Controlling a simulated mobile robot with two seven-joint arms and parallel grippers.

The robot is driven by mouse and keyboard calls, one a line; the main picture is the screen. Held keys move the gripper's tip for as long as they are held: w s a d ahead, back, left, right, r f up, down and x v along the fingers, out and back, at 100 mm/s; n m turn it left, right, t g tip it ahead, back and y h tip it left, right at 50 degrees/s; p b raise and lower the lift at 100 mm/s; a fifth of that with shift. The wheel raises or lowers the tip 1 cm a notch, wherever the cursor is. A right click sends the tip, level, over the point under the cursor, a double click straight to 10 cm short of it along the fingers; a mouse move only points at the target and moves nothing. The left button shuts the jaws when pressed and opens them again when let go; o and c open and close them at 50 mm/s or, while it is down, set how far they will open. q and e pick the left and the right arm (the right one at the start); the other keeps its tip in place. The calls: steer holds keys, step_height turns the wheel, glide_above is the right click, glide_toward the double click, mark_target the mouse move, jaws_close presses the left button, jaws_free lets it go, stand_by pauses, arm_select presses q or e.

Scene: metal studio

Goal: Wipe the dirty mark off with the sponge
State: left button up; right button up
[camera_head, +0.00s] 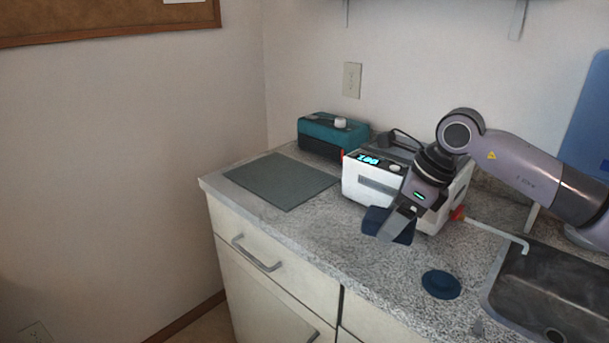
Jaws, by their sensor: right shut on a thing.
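My right gripper (396,225) comes in from the right and points down over the counter. It is shut on a dark blue block, which looks like the sponge (374,217). The fingers hide part of the sponge. It is held in front of the white box-shaped device, at or just above the counter; I cannot tell if it touches. My left gripper is not in view.
A dark blue round item (440,284) lies near the front edge, left of the metal sink (555,285). The white device (371,184) and a teal device (333,134) stand at the back. A flat grey mat (281,181) lies at the left. Counter (325,237) left of the sponge is clear.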

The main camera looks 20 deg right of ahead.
steer(key=shift+r+p, duration=0.6)
steer(key=shift+r, duration=0.6)
steer(key=shift+d+f, duration=0.1)
